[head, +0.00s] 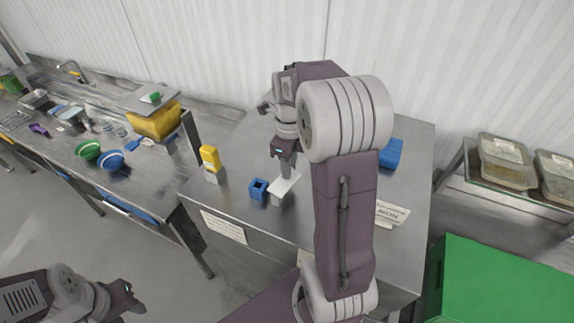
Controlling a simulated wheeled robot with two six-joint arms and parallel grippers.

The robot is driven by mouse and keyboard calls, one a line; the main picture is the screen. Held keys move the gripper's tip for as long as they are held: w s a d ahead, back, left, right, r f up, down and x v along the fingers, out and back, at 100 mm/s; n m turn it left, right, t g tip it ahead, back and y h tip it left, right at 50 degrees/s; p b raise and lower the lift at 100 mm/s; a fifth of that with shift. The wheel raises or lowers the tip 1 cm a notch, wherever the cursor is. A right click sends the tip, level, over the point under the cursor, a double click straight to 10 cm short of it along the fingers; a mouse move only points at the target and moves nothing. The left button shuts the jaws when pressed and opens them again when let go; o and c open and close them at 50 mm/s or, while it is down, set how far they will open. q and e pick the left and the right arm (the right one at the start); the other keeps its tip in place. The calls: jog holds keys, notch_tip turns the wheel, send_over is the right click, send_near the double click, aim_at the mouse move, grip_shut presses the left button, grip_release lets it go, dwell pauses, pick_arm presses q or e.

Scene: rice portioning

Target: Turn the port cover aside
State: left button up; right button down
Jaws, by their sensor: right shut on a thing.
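My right gripper (287,170) reaches down over the steel table and is shut on a pale, flat, tilted piece (284,188), which looks like the port cover. This piece sits just to the right of a small blue square block with a dark opening (258,193). My own arm hides part of the table behind and to the right of it. The exact grip point is too small to make out. My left gripper (127,300) is low at the left, over the floor and away from the table; its fingers are not clear.
A yellow-topped pale item (211,160) stands at the table's left. A blue object (391,154) and a printed card (391,213) lie to the right. A green bin (490,285) stands at the lower right. A sink counter (85,185) with bowls is at the left.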

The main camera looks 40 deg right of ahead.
jog(key=shift+s+f, duration=0.2)
jog(key=c, duration=1.3)
grip_release()
jog(key=shift+o, duration=0.2)
jog(key=shift+d+r, duration=0.1)
jog(key=shift+r, duration=0.1)
notch_tip(320, 180, up, 8)
jog(key=shift+f+b, duration=0.1)
jog(key=shift+b, duration=0.25)
jog(key=shift+s+r, duration=0.1)
jog(key=shift+r, duration=0.45)
